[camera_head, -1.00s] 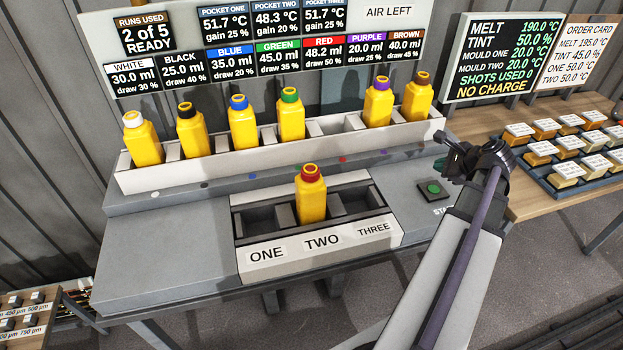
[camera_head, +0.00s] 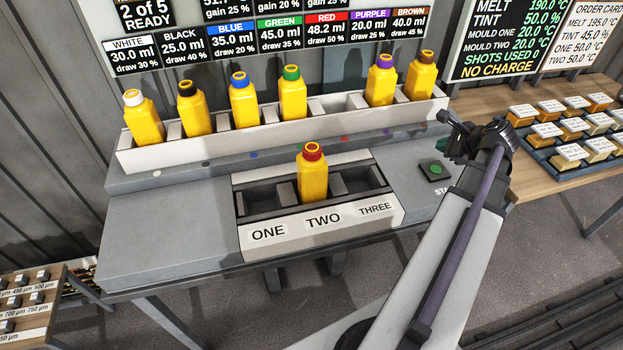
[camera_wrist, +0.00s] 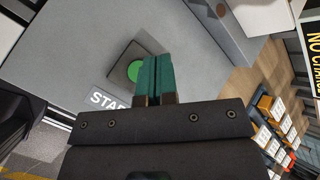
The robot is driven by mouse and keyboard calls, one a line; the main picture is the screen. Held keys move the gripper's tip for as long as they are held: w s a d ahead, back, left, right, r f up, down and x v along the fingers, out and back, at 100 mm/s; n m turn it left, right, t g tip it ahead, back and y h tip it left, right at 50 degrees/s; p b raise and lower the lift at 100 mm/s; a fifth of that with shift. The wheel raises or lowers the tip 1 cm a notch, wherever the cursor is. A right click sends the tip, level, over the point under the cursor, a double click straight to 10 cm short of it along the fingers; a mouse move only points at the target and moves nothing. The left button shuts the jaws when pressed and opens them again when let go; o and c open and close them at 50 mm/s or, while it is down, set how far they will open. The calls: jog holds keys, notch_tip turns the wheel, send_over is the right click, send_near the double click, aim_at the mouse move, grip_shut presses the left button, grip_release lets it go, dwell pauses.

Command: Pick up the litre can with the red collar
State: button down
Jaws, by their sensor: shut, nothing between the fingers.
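The litre can with the red collar (camera_head: 313,178) is yellow and stands upright in the middle pocket, marked TWO, of the front holder (camera_head: 268,233). My gripper (camera_head: 446,137) is to the right of the can, apart from it, above the bench near the green start button (camera_head: 434,169). In the wrist view my gripper's teal fingers (camera_wrist: 156,78) are together with nothing between them, beside the green button (camera_wrist: 134,71). The can is not in the wrist view.
Behind, a white rack (camera_head: 222,141) holds several yellow cans with other collar colours, with an empty slot between green and purple. Pockets ONE and THREE are empty. A wooden table (camera_head: 543,169) with a tray of small blocks stands at the right. The bench's left part is clear.

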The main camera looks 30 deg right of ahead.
jog(key=c, duration=1.9)
grip_release()
jog(key=o, duration=1.9)
jog(key=shift+r, duration=0.1)
